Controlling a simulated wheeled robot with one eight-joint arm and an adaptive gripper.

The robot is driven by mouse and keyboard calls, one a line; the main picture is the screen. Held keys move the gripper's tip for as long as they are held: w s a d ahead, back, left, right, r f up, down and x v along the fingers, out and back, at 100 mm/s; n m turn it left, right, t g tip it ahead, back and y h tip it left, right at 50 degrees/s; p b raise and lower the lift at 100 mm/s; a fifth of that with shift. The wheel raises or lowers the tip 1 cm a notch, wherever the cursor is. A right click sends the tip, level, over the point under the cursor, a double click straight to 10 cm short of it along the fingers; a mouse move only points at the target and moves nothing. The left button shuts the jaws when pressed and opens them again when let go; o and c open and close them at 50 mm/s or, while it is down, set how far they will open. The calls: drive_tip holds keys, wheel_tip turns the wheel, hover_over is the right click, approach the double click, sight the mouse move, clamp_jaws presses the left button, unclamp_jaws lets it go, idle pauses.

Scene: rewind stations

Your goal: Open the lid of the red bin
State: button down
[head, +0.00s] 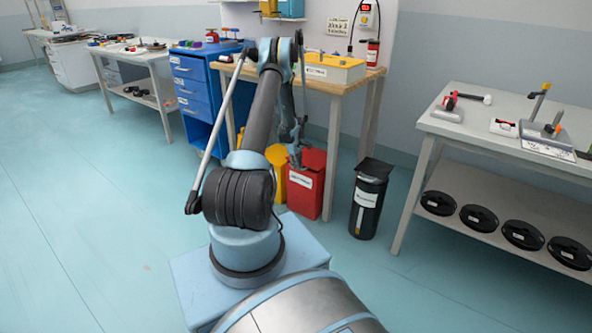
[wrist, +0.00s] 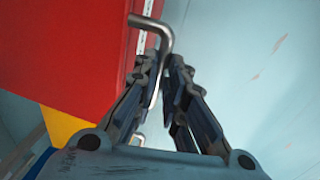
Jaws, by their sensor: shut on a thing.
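The red bin (head: 306,196) stands on the floor, with a white label on its front, between a yellow bin and a black bin. A red panel (head: 315,159) shows at its top behind my gripper; I cannot tell how far the lid is raised. My gripper (head: 297,165) is at the bin's top front edge, partly hidden by its own links. In the wrist view, my gripper (wrist: 167,72) has its fingers closed around a bent metal handle (wrist: 157,26) beside the bin's red face (wrist: 80,60). Part of the handle is hidden by the fingers.
The yellow bin (head: 276,158) is close on the left, and the black bin (head: 368,204) is close on the right. A wooden workbench (head: 345,87) stands behind. A grey table (head: 480,140) with spools on its lower shelf is at right. Open floor (head: 90,200) lies at left.

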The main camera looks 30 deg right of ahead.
drive_tip(key=w+d+r, duration=0.1)
drive_tip(key=d+r, duration=0.4)
drive_tip(key=r, duration=0.7)
drive_tip(key=shift+w, duration=0.4)
drive_tip(key=c, duration=1.7)
unclamp_jaws()
drive_tip(key=shift+d+f, duration=0.1)
drive_tip(key=shift+f, duration=0.1)
drive_tip(key=shift+o, duration=0.2)
drive_tip(key=shift+r, duration=0.1)
drive_tip(key=shift+a, duration=0.35)
